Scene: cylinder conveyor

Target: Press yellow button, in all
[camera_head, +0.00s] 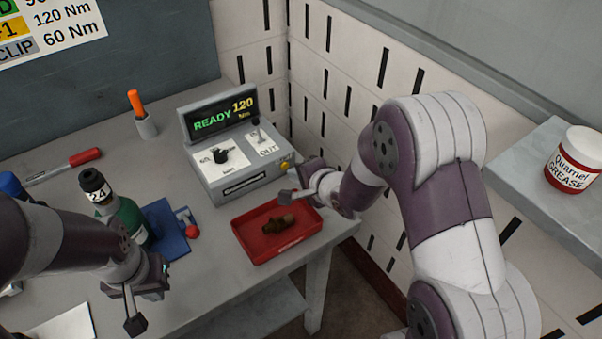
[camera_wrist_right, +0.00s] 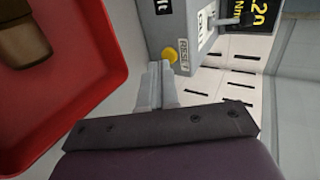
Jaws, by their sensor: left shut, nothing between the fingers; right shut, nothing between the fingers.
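The yellow button (camera_wrist_right: 169,55) sits on the side of the grey box beside a RESET label in the right wrist view. In the head view the button (camera_head: 285,165) is a small yellow spot at the lower right of the grey box (camera_head: 243,188). My right gripper (camera_head: 287,196) is shut and empty, just in front of that corner. In the right wrist view its fingertips (camera_wrist_right: 156,66) are close beside the button; I cannot tell whether they touch it. My left gripper (camera_head: 134,323) is shut and empty over the table's front.
A red tray (camera_head: 254,252) holding a brown part (camera_head: 279,224) lies below the right gripper. The box's screen (camera_head: 222,118) reads READY 120 Nm. The wall is close at the right.

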